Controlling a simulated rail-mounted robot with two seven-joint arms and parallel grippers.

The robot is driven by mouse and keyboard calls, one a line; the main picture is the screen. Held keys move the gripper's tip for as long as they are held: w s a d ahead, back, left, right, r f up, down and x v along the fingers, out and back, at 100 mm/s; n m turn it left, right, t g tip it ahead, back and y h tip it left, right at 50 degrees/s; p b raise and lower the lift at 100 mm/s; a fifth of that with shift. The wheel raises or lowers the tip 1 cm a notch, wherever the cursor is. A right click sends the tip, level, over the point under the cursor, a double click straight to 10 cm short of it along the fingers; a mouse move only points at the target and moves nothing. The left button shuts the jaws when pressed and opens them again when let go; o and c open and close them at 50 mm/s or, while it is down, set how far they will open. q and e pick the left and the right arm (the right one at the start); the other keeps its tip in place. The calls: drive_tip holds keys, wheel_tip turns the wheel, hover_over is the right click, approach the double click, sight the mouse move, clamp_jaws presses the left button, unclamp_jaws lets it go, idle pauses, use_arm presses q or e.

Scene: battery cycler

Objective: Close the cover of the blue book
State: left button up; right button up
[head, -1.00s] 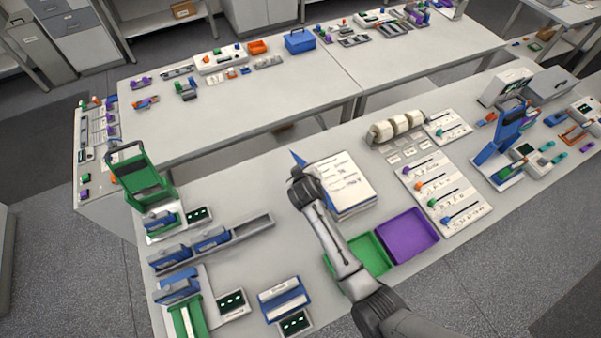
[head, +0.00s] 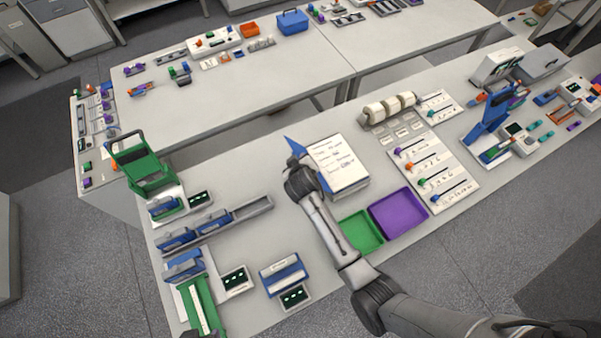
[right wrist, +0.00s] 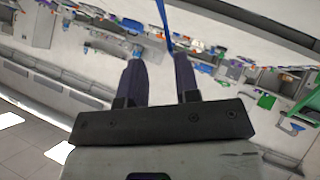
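The blue book lies open on the near bench, its white written pages (head: 341,161) facing up. Its blue cover (head: 295,147) stands raised at the left of the pages, mostly hidden behind my right arm. My right gripper (right wrist: 159,55) is open, with two dark fingers apart. In the right wrist view a narrow blue strip (right wrist: 163,20), apparently the cover seen edge-on, reaches down toward the gap between the fingertips. I cannot tell whether it touches a finger. In the head view the fingers are hidden by the wrist at the book's left side.
A green tray (head: 362,231) and a purple tray (head: 399,214) sit in front of the book. A label sheet with several tools (head: 432,173) lies to the right. White rolls (head: 389,108) stand behind.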

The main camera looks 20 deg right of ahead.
drive_tip(key=p+v, duration=0.3)
drive_tip(key=v, duration=0.8)
idle(0.7)
drive_tip(key=shift+s+a, duration=0.1)
idle(0.3)
